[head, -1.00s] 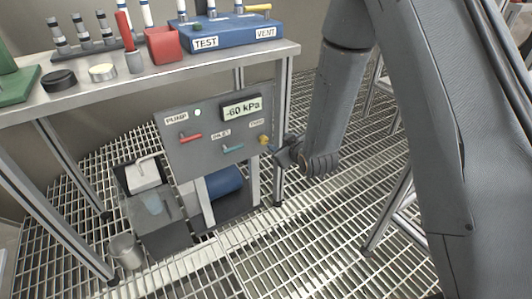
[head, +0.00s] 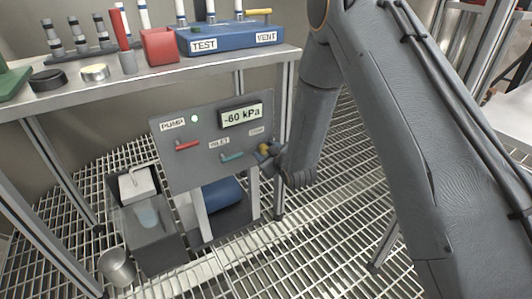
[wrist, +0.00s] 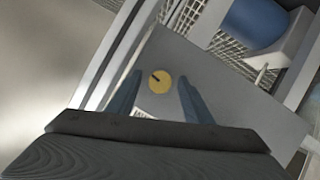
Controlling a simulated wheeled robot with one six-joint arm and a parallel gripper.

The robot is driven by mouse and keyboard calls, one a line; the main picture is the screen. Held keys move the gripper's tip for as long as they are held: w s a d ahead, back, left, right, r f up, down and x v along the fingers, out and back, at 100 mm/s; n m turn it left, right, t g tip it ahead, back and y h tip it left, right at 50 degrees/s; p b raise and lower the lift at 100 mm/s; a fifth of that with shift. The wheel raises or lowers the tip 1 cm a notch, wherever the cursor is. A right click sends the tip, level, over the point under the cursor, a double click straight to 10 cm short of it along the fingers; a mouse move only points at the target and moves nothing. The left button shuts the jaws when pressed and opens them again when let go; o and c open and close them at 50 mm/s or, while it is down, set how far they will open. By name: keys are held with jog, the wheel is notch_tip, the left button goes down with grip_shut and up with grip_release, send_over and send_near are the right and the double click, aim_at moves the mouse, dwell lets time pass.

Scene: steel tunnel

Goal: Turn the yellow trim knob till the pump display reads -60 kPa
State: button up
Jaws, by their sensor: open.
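The yellow trim knob (wrist: 160,79) is on the right side of the grey pump panel (head: 190,165). In the wrist view it is a yellow disc with a dark pointer mark. My gripper (wrist: 157,92) is open, with one finger on each side of the knob and a visible gap to each. In the head view my gripper (head: 268,152) is at the panel's right edge and partly covers the knob (head: 264,148). The pump display (head: 241,115) reads -60 kPa. A green light (head: 195,118) is lit next to the PUMP label.
A red lever (head: 187,145) and a teal lever (head: 232,156) are on the same panel. Above is a metal bench (head: 150,79) with a blue TEST/VENT box (head: 232,38). Below stand a grey bin (head: 150,235) and a metal cup (head: 117,267) on the grating floor.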

jog(key=c, duration=1.1)
jog(key=shift+o, duration=0.2)
jog(key=shift+m+p, duration=0.3)
jog(key=shift+p, duration=0.3)
jog(key=o, duration=1.1)
jog(key=shift+c, duration=0.2)
jog(key=p+v, duration=0.2)
jog(key=v, duration=0.5)
jog(key=shift+s+d+r, duration=0.15)
jog(key=shift+s+d, duration=0.1)
jog(key=shift+d, duration=0.1)
